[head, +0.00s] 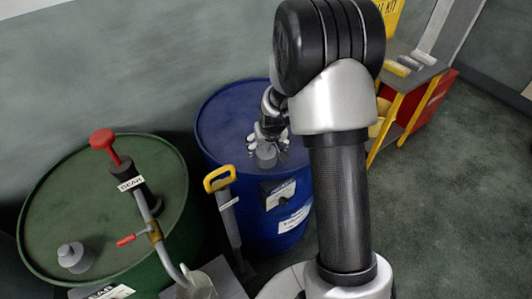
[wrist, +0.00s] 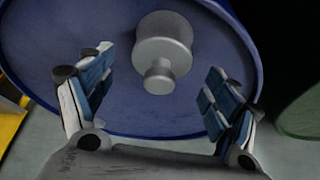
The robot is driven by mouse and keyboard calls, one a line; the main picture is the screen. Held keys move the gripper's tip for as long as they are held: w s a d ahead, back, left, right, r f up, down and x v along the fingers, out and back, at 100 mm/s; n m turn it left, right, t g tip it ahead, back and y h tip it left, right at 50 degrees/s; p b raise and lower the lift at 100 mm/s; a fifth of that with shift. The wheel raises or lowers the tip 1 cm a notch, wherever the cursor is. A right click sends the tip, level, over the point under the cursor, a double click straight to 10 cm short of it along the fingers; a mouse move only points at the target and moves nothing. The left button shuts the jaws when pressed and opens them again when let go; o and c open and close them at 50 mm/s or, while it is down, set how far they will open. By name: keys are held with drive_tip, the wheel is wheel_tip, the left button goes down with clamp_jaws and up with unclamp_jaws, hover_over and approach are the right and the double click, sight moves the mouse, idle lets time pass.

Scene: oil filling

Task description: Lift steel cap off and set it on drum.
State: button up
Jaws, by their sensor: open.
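A grey steel cap (wrist: 162,45) with a narrower knob stands on the top of the blue drum (wrist: 60,40). In the head view the cap (head: 266,157) shows near the front of the blue drum's lid (head: 225,115). My gripper (wrist: 158,92) is open, with one finger at each side of the cap's knob in the wrist view. I cannot tell whether either finger touches it. In the head view my gripper (head: 268,137) is just above the cap, partly hidden behind my arm. A similar grey cap (head: 75,257) sits on the green drum.
A yellow-handled tool (head: 220,182) stands between the drums. A yellow-legged bench (head: 415,75) with a red box stands at right. The floor at right is clear.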

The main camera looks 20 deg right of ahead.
sight(266, 149)
drive_tip(key=x, duration=0.3)
drive_tip(key=shift+f+b, duration=0.1)
drive_tip(key=shift+b, duration=0.2)
drive_tip(key=shift+c, duration=0.2)
drive_tip(key=c, duration=1.2)
drive_tip(key=shift+o, duration=0.2)
